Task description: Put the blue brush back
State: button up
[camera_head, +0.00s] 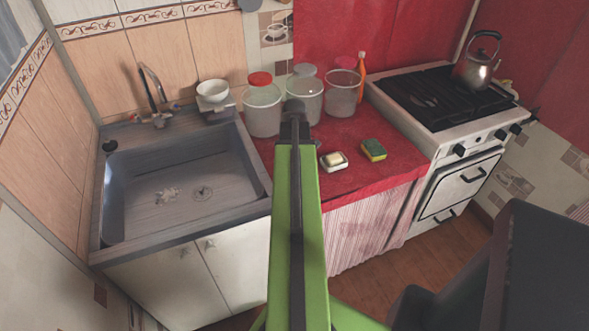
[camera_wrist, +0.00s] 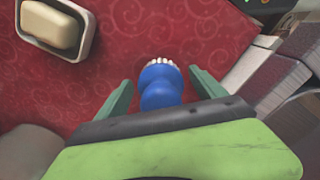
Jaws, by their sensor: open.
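The blue brush (camera_wrist: 160,84) shows in the wrist view on the red cloth, with pale bristles at its far end. It lies between the two spread green fingers of my gripper (camera_wrist: 158,80), with a gap on each side. The gripper is open and does not hold it. Its near end is hidden by the gripper body, and I cannot tell whether the brush touches the cloth along its length. In the head view my green arm covers that part of the counter, so the brush and fingers are hidden there.
A soap dish (camera_head: 334,166) with soap also shows in the wrist view (camera_wrist: 84,48). A yellow-green sponge (camera_head: 374,150) lies right of it. Jars (camera_head: 262,108) stand behind. The sink (camera_head: 180,190) is left, the stove (camera_head: 440,110) right. The cloth's right part (camera_head: 395,170) is clear.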

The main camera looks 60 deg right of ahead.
notch_tip(320, 180, up, 12)
jog(key=p, duration=1.1)
jog(key=shift+f, duration=0.1)
jog(key=w+a, duration=0.9)
jog(key=a, duration=0.3)
jog(key=w+a, duration=0.9)
jog(key=a, duration=0.2)
jog(key=shift+m, duration=0.6)
jog(key=w+a, duration=0.1)
jog(key=a, duration=0.8)
jog(key=w+a, duration=0.1)
jog(key=a, duration=0.8)
jog(key=w+a, duration=0.2)
jog(key=a, duration=0.7)
